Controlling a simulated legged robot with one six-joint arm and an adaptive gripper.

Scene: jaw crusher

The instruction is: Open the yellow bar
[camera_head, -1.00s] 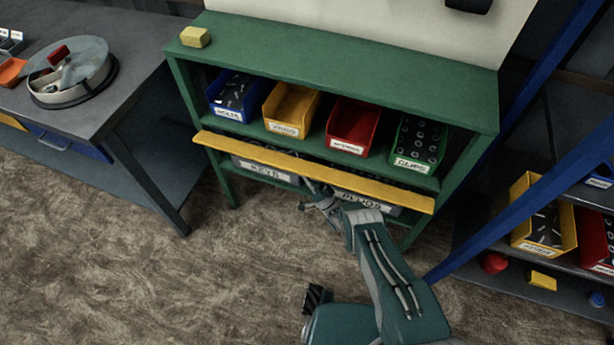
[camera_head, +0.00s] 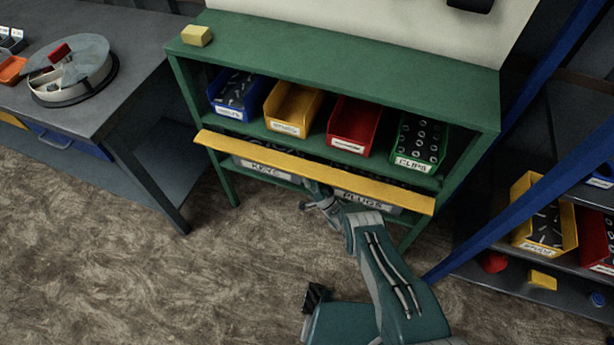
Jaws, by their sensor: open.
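The yellow bar (camera_head: 300,167) is a long flat strip across the front of the green shelf unit (camera_head: 350,62). It runs from the left post to the right post, between the upper row of bins and the lower bins. My gripper (camera_head: 312,196) is just below and in front of the bar's middle, with its fingers partly hidden by my wrist and the bar's shadow. Its jaws are open, and I see nothing held in them. I cannot tell whether the fingers touch the bar.
Blue (camera_head: 238,93), yellow (camera_head: 291,108), red (camera_head: 354,125) and green (camera_head: 419,142) bins stand above the bar. Grey KEYS (camera_head: 262,166) and PLUGS (camera_head: 364,199) bins sit behind and below it.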

